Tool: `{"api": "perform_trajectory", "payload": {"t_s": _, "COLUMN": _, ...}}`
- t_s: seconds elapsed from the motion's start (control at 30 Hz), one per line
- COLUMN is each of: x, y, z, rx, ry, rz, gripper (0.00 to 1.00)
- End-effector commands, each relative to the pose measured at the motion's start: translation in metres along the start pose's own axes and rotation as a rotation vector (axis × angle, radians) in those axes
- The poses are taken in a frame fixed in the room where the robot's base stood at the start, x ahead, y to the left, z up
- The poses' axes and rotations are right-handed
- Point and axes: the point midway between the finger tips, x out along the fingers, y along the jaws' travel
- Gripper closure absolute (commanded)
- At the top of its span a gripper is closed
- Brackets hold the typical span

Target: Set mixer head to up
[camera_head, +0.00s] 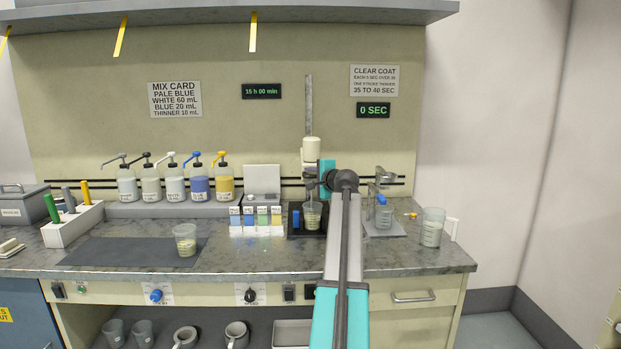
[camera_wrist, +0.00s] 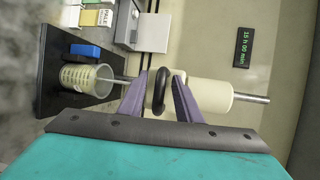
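The mixer has a cream head (camera_head: 311,150) on a vertical metal rod (camera_head: 308,100). In the wrist view, which is turned sideways, the cream head (camera_wrist: 208,95) lies just past my fingers. A thin stirring shaft runs from it to the mouth of a clear cup (camera_wrist: 88,78) on a black base; its tip seems to reach inside. My gripper (camera_wrist: 158,88) is at the mixer, its purple fingers on either side of a black loop handle (camera_wrist: 160,92). A gap shows on one side, so it looks open around the handle.
Pump bottles (camera_head: 175,184) stand in a row left of the mixer, with small colored cartons (camera_head: 262,216) nearer it. A cup (camera_head: 185,240) stands on the dark mat. Right are a metal stand (camera_head: 385,215) and a clear jug (camera_head: 432,227). A shelf (camera_head: 220,14) overhangs the back wall.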

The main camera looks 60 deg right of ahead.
Motion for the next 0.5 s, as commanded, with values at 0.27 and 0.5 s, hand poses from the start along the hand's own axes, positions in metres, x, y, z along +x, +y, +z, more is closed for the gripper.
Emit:
{"api": "perform_trajectory", "payload": {"t_s": 0.27, "x": -0.0001, "y": 0.0, "z": 0.0005, "rx": 0.0, "ry": 0.0, "rz": 0.0, "gripper": 0.89}}
{"api": "perform_trajectory", "payload": {"t_s": 0.5, "x": 0.0027, "y": 0.001, "z": -0.0004, "rx": -0.001, "ry": -0.003, "rz": 0.004, "gripper": 1.0}}
